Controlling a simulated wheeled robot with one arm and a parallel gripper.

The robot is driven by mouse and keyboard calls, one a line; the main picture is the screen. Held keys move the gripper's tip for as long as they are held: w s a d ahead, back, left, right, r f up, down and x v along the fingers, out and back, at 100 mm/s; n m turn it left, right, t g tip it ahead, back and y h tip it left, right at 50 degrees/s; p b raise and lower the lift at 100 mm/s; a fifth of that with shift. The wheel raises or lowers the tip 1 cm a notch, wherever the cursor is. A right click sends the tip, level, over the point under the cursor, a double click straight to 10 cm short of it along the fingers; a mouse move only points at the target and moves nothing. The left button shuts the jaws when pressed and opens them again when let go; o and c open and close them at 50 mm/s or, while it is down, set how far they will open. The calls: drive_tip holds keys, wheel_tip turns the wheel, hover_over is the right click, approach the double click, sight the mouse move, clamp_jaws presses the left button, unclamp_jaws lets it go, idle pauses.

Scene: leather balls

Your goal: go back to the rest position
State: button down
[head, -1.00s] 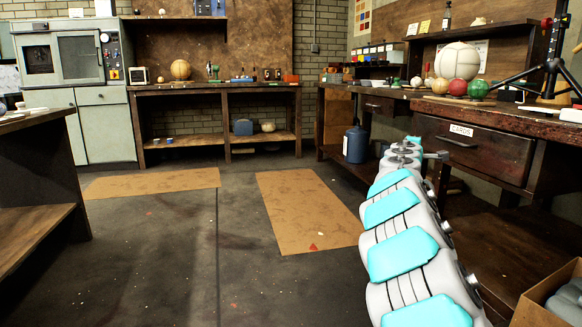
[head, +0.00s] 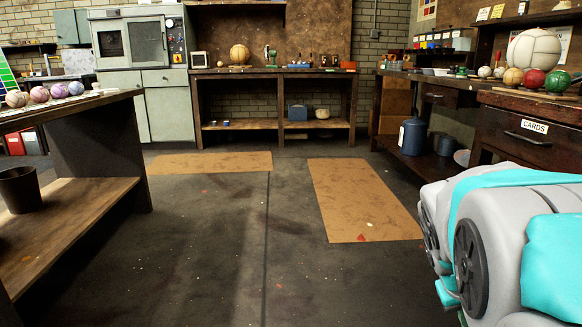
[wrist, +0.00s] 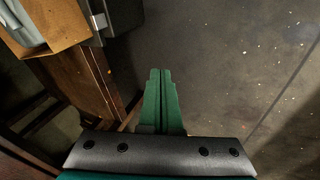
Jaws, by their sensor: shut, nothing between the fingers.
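My gripper (wrist: 161,75) shows in the wrist view as two green fingers pressed together, with nothing between them. It points down over the bare dark floor, close to a wooden bench leg on its left. In the head view my folded grey and turquoise arm fills the lower right corner, and the gripper itself is out of that picture.
In the head view the right bench has a CARDS drawer (head: 526,141) and several balls on top. A left bench (head: 100,113) stands opposite. Floor mats (head: 362,200) lie on the open floor between.

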drive_tip(key=s+a+f+n+g+y, duration=0.15)
drive_tip(key=s+a+f, duration=0.25)
drive_tip(key=s+a, duration=0.5)
drive_tip(key=s+a+f+g+y, duration=0.2)
drive_tip(key=s+a+f+y, duration=0.15)
drive_tip(key=s+a, duration=0.55)
wheel_tip(320, 180, up, 14)
drive_tip(key=p, duration=1.4)
drive_tip(key=shift+d+r+p, duration=0.2)
drive_tip(key=shift+r+p, duration=0.05)
drive_tip(key=shift+p, duration=0.05)
